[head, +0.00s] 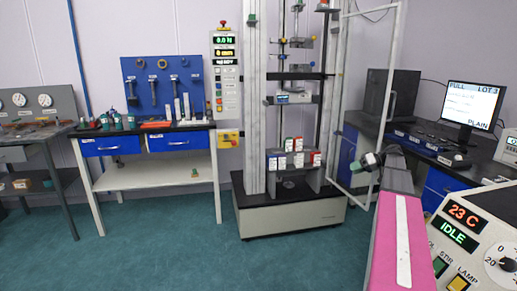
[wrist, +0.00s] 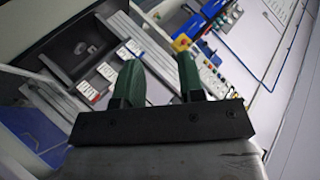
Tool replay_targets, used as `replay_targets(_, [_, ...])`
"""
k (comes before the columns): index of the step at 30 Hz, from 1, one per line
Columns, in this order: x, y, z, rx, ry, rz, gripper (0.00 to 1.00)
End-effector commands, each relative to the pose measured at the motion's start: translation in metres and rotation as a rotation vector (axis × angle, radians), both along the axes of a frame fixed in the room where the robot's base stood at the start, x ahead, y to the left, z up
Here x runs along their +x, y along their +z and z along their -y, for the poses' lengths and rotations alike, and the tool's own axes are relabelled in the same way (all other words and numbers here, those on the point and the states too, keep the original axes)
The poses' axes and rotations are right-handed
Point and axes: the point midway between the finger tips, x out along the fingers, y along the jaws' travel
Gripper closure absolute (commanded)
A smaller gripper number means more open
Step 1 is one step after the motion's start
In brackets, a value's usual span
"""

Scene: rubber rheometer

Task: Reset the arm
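My gripper (head: 362,162) is held out in front of the right side of the tall test frame (head: 256,110) in the head view, near its open door frame. In the wrist view my gripper (wrist: 160,72) shows two green fingers, apart, with nothing between them. The picture there is tilted. Beyond the fingers are the test frame's base and several small labelled boxes (wrist: 106,71). In the head view these boxes (head: 298,145) sit on a shelf low in the frame. Much of my arm is cut off by the picture's edge.
A blue-drawer bench (head: 146,130) with a tool board stands left of the frame. A dark bench with a monitor (head: 470,105) is at right. An instrument panel reading 23 C and IDLE (head: 465,225) is close at lower right. The green floor (head: 170,260) is clear in front.

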Motion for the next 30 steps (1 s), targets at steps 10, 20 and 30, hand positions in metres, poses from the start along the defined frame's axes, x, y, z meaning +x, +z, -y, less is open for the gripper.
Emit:
replay_targets(10, [-0.091,-0.147,-0.156,-0.334,-0.148,-0.411,0.64])
replay_targets(20, [-0.204,-0.233,-0.238,-0.723,-0.322,-0.561,0.64])
replay_targets(30, [-0.253,-0.256,-0.257,-0.908,-0.416,-0.535,0.64])
